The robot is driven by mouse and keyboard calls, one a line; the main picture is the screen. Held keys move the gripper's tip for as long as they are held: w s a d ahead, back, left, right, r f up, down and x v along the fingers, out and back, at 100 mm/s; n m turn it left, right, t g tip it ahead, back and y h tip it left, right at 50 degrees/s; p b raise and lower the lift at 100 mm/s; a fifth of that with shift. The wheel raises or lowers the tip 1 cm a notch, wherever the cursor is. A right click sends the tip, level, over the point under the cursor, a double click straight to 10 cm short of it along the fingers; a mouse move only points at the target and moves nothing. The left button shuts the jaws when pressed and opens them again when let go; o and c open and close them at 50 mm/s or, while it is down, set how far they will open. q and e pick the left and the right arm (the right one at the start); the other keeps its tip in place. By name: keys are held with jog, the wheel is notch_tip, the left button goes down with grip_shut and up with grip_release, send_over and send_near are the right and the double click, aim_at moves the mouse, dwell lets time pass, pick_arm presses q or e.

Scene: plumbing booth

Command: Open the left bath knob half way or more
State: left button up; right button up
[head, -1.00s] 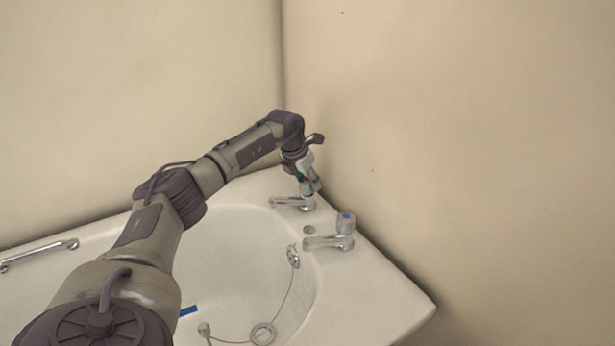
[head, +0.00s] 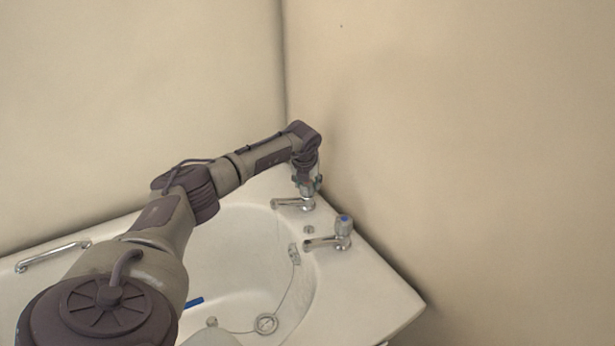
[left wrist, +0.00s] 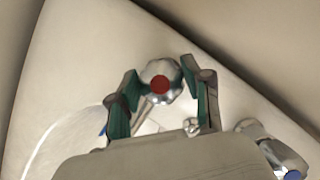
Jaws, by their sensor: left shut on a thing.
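The left bath knob (left wrist: 160,83) is a faceted chrome knob with a red cap in the left wrist view. It sits between the two green-padded fingers of my left gripper (left wrist: 161,76), which is shut on it. In the head view my left gripper (head: 308,186) points down over the left tap (head: 293,203) at the bath's far corner and mostly hides the knob. The knob's turn angle cannot be told. My right gripper is in neither view.
The right tap (head: 330,241), with a blue-capped knob (head: 343,225), stands close to the right of the left one. The bath rim (head: 385,300) runs along the right wall. A grab rail (head: 52,256) is on the left rim. Walls stand close behind the taps.

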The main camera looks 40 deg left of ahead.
pick_arm(q)
jog(key=n+g+y+p, duration=0.1)
jog(key=n, duration=0.3)
jog(key=shift+w+r+p, duration=0.1)
jog(key=shift+p, duration=0.3)
jog(key=shift+n+g+y, duration=0.3)
jog(key=shift+n+y, duration=0.1)
jog(key=shift+n, duration=0.8)
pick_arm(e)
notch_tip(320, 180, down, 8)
pick_arm(q)
jog(key=shift+n, duration=0.4)
jog(key=shift+n+g, duration=0.4)
jog(key=shift+n, duration=0.1)
jog(key=n+g+b, duration=0.1)
jog(key=n+b, duration=0.1)
jog(key=n, duration=0.1)
jog(key=shift+f, duration=0.2)
jog(key=shift+r+n+g+b, duration=0.1)
jog(key=shift+n+g+b, duration=0.4)
jog(key=shift+n+b, duration=0.6)
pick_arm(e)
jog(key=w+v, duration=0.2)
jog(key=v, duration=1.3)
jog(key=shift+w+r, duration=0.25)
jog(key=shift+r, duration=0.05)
pick_arm(q)
jog(key=shift+r, duration=0.1)
jog(key=o, duration=1.2)
jog(key=shift+c, duration=0.2)
